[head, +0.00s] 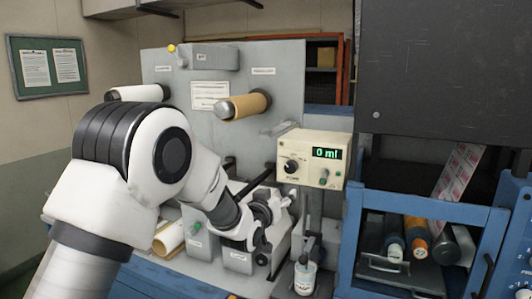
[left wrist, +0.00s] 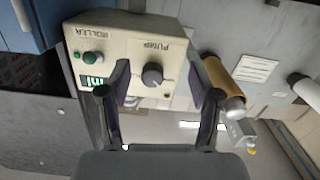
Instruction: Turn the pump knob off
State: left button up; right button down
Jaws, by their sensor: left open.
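The pump knob (head: 291,167) is a small dark dial on the front of a beige control box (head: 318,142) with a green display reading about 0 ml. In the left wrist view the grey knob (left wrist: 152,75) shows beside the word PUMP, turned over in this view. My left gripper (head: 279,184) is just below and in front of the box in the head view. In the left wrist view its two dark fingers (left wrist: 159,76) are spread, with the knob between them in the picture. I cannot tell the exact gap to the knob. My right gripper is out of view.
A brown roll (head: 243,105) sticks out of the grey panel (head: 285,60) at upper left. A labelled bottle (head: 305,278) stands below the box. A blue frame (head: 430,200) with several rolls is at right.

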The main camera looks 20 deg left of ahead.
aim_at(289, 169)
pick_arm(q)
notch_tip(289, 169, up, 6)
jog(key=shift+t, duration=0.3)
jog(key=w+p, duration=0.1)
jog(key=w, duration=0.1)
jog(key=w+p, duration=0.2)
jog(key=w, duration=0.1)
jog(key=w+f+p, duration=0.1)
jog(key=w, duration=0.1)
jog(key=shift+w+d, duration=0.25)
jog(key=shift+w, duration=0.05)
jog(key=shift+s, duration=0.15)
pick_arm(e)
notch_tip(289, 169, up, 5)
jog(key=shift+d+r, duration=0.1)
pick_arm(q)
jog(key=shift+d, duration=0.1)
jog(key=shift+c, duration=1)
jog(key=c, duration=0.9)
